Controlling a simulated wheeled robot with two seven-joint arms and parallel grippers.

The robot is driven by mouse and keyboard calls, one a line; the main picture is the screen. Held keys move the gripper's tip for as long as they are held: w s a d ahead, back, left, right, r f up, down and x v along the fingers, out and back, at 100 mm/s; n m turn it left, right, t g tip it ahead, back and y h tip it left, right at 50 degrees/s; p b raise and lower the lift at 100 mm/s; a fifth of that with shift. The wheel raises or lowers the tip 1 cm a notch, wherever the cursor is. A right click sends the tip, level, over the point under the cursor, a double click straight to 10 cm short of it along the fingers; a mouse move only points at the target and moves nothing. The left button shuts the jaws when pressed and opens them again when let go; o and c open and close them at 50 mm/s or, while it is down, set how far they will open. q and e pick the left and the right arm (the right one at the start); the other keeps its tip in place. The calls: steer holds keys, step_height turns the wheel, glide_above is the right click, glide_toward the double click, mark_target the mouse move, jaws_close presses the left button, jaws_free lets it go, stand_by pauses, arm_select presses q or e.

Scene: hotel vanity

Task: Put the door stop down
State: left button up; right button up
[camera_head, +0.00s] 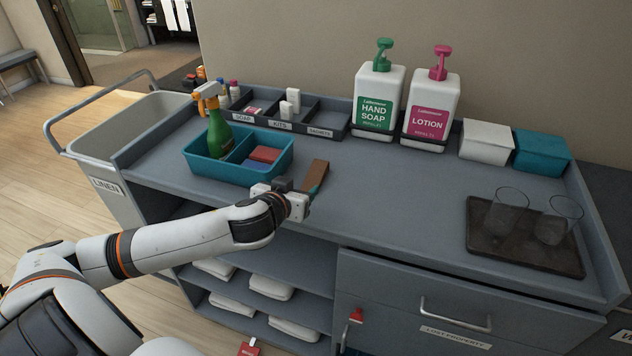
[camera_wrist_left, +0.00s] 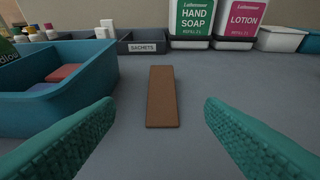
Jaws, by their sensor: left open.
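The door stop is a brown wedge-shaped block (camera_head: 316,174) on the grey cart top, just right of the teal caddy. In the left wrist view the brown door stop (camera_wrist_left: 161,96) lies flat on the surface between and ahead of my fingers. My left gripper (camera_head: 306,192) is at the near end of the door stop. Its teal fingers (camera_wrist_left: 160,130) are spread wide on either side, apart from the block, with nothing between them held. My right gripper is not in view.
The teal caddy (camera_head: 200,167) with a green spray bottle (camera_head: 218,135) and sponges stands left of the gripper. Behind are an amenity organizer (camera_head: 335,131), a soap bottle (camera_head: 379,95) and a lotion bottle (camera_head: 431,108). A dark tray (camera_head: 484,250) with glasses is at right; the middle top is clear.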

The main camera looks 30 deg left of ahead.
arm_select(q)
steer(key=p, duration=0.1)
glide_toward(315, 174)
steer(key=shift+w+a+f, duration=0.3)
steer(key=shift+w+a, duration=0.1)
steer(key=shift+w, duration=0.2)
steer(key=shift+w+a+f, duration=0.3)
steer(key=shift+w+a, duration=0.15)
steer(key=shift+w, duration=0.1)
steer(key=shift+w+f, duration=0.2)
steer(key=shift+w, duration=0.15)
steer(key=shift+w+d+f+p, duration=0.1)
steer(key=shift+w+p, duration=0.25)
steer(key=shift+w, duration=0.15)
steer(key=x, duration=0.2)
steer(key=p+x, duration=0.1)
steer(key=x, duration=0.1)
steer(key=shift+w+d+f, duration=0.1)
steer(key=shift+w+d, duration=0.1)
steer(key=shift+w+f, duration=0.2)
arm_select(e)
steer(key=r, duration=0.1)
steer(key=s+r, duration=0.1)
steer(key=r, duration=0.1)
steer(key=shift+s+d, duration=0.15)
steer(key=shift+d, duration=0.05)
arm_select(q)
steer(key=shift+s, duration=0.1)
steer(key=shift+c, duration=0.4)
